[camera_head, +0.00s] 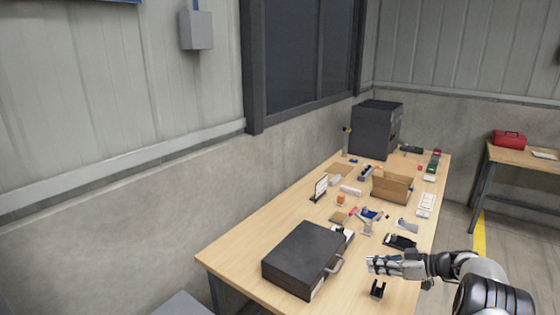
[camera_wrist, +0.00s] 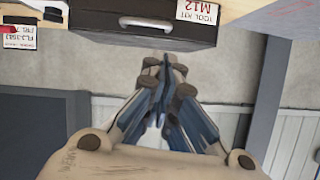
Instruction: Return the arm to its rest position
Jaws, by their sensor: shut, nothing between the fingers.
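My gripper (camera_head: 372,265) is at the right front edge of the wooden workbench (camera_head: 235,258) in the head view, its fingers pointing left. In the wrist view my gripper (camera_wrist: 165,62) has its fingertips together with nothing between them. A dark toolbox (camera_head: 300,255) with a metal handle lies on the bench to the left of the fingers, apart from them in the head view. The toolbox also shows at the top of the wrist view (camera_wrist: 110,22), with an M12 tool kit label.
A small black holder (camera_head: 377,289) stands just below my gripper in the head view. Several small parts, a cardboard box (camera_head: 392,188) and a dark cabinet (camera_head: 375,130) occupy the bench farther back. A second table (camera_head: 520,157) with a red toolbox (camera_head: 509,140) stands at the right.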

